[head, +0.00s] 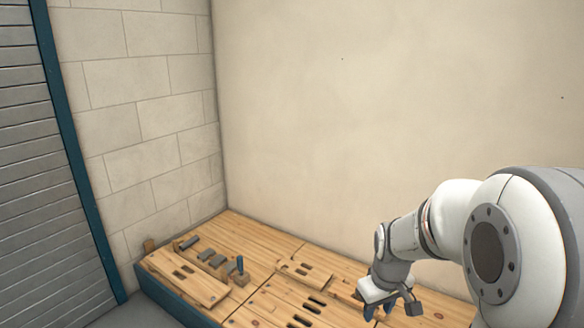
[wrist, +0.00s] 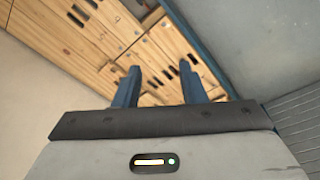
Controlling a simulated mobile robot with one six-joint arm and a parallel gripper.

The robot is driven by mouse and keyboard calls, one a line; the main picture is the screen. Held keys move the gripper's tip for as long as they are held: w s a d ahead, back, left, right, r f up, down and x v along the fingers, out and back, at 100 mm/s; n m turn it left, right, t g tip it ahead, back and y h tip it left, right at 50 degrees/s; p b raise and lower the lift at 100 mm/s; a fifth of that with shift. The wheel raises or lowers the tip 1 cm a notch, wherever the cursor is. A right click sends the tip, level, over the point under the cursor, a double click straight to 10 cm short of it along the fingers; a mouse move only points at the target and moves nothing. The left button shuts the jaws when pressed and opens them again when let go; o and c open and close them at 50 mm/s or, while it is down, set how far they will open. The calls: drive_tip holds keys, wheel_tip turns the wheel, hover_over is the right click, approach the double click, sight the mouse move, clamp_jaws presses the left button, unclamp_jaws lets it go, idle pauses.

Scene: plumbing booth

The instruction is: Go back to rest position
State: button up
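My gripper (head: 388,307) hangs over the right part of the wooden bench, with my white and grey arm reaching in from the right. In the wrist view, my gripper (wrist: 158,82) shows two blue fingers standing apart with nothing visible between them. The slotted wooden bench top lies beyond the fingertips. The wooden bench (head: 275,247) also shows in the wrist view (wrist: 60,42).
A plain wall (head: 380,100) stands behind, a block wall (head: 150,110) at left, and a grey shutter (head: 45,170) at far left.

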drive_tip(key=s+a+r+m+p, duration=0.2)
drive_tip(key=s+r+p, duration=0.2)
drive_tip(key=s+r, duration=0.4)
drive_tip(key=s+a+r+m+t+p, duration=0.1)
drive_tip(key=s+a+r+m+p, duration=0.1)
drive_tip(key=s+r+p, duration=0.2)
drive_tip(key=s+r, duration=0.3)
drive_tip(key=r, duration=0.2)
drive_tip(key=shift+s+r+p, duration=0.3)
drive_tip(key=shift+s+p, duration=0.05)
